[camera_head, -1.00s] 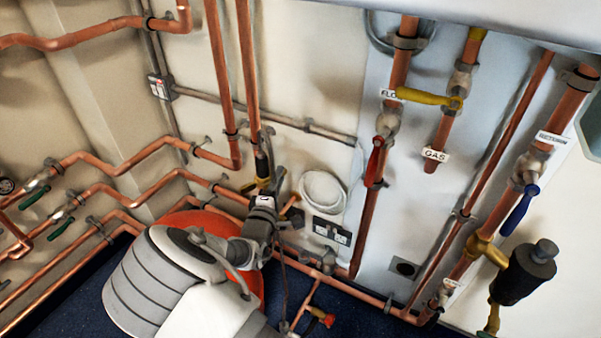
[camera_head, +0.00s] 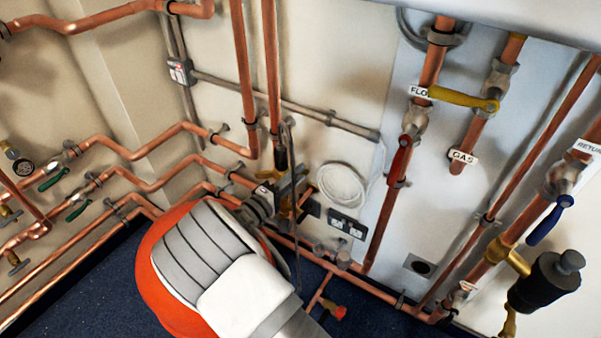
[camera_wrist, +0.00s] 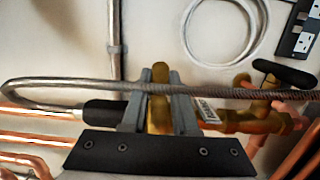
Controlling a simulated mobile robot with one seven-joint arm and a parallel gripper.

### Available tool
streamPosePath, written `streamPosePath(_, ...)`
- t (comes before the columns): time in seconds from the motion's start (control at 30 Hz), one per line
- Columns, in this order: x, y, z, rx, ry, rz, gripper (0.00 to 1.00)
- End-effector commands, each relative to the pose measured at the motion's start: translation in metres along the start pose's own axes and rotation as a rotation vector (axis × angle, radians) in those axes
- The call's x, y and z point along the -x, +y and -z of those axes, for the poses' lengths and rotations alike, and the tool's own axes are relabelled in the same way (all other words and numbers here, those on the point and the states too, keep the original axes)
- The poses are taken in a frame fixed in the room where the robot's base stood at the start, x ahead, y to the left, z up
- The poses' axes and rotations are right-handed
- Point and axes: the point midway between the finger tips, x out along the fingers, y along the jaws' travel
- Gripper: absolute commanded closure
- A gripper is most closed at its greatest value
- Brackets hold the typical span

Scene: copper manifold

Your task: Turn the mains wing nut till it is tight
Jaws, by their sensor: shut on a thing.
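The brass mains wing nut (camera_wrist: 158,112) stands upright between the two grey fingers of my gripper (camera_wrist: 158,104) in the wrist view. The fingers are shut on it, one on each side, and hide part of it. It sits in line with a brass fitting (camera_wrist: 245,121) on the right and a black sleeve (camera_wrist: 103,112) on the left. A small white label, partly covered, is just right of the fingers. In the head view my gripper (camera_head: 288,190) is at the pipework below the two vertical copper pipes; the nut is mostly hidden there.
A braided hose (camera_wrist: 60,84) loops across the front of the fingers. A black-handled valve (camera_wrist: 284,73) is close on the right. A white coiled cable (camera_head: 341,185) and a socket (camera_head: 347,224) are on the wall beside my gripper. Copper pipes run along the wall below.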

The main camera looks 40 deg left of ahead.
Motion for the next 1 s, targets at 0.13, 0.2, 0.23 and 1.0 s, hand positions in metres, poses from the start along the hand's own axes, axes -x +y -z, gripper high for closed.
streamPosePath(0.13, 0.0018, -0.0019, -0.0019, 0.000, -0.060, 0.002, 1.00)
streamPosePath(0.2, 0.0028, -0.0018, -0.0020, 0.000, -0.077, 0.002, 1.00)
streamPosePath(0.23, 0.0031, -0.0018, -0.0019, 0.000, -0.083, 0.002, 1.00)
streamPosePath(1.0, 0.0040, -0.0006, -0.0022, 0.000, -0.104, 0.000, 0.43)
